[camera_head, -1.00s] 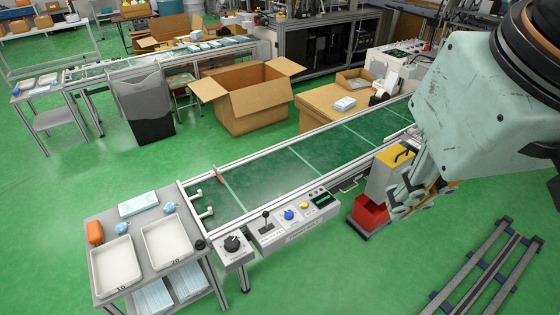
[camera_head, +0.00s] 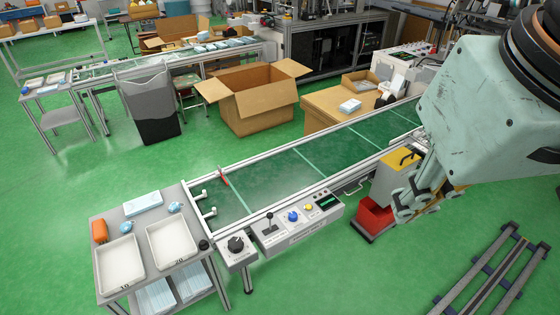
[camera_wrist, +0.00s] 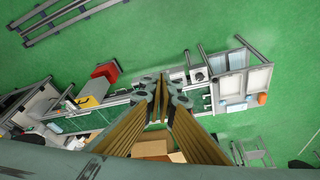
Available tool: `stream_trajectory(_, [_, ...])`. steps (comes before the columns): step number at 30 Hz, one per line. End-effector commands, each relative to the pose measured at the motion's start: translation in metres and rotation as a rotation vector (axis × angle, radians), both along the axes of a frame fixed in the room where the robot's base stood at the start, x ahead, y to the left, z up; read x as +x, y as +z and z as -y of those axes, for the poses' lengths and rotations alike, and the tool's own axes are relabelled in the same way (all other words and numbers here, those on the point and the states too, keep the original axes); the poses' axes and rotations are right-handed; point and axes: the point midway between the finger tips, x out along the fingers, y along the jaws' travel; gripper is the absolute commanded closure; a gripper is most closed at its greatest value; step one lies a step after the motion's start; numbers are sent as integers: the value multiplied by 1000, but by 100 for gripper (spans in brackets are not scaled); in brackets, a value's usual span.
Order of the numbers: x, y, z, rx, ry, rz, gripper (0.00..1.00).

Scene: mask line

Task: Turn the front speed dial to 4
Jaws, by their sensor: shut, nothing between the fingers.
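The front speed dial (camera_head: 236,243) is a black round knob on a light grey box at the near left end of the conveyor. Its pointer setting is too small to read. In the wrist view the dial box (camera_wrist: 198,75) shows small, to the right of the fingertips. My gripper (camera_head: 408,207) hangs at the right in the head view, well to the right of the dial and apart from it. In the wrist view my gripper (camera_wrist: 161,82) has its fingers together with nothing between them.
Beside the dial, a control panel (camera_head: 297,229) carries a lever, a blue button, a yellow button and a display. A grey trolley (camera_head: 140,221) with two white trays stands at the left. A red bin (camera_head: 374,217) and yellow-topped box (camera_head: 400,180) stand near my gripper.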

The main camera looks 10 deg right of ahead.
Motion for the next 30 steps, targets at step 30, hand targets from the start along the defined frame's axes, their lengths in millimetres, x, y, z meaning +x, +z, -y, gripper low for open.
stream_trajectory(30, [98, -3, -2, -53, 142, -48, 63])
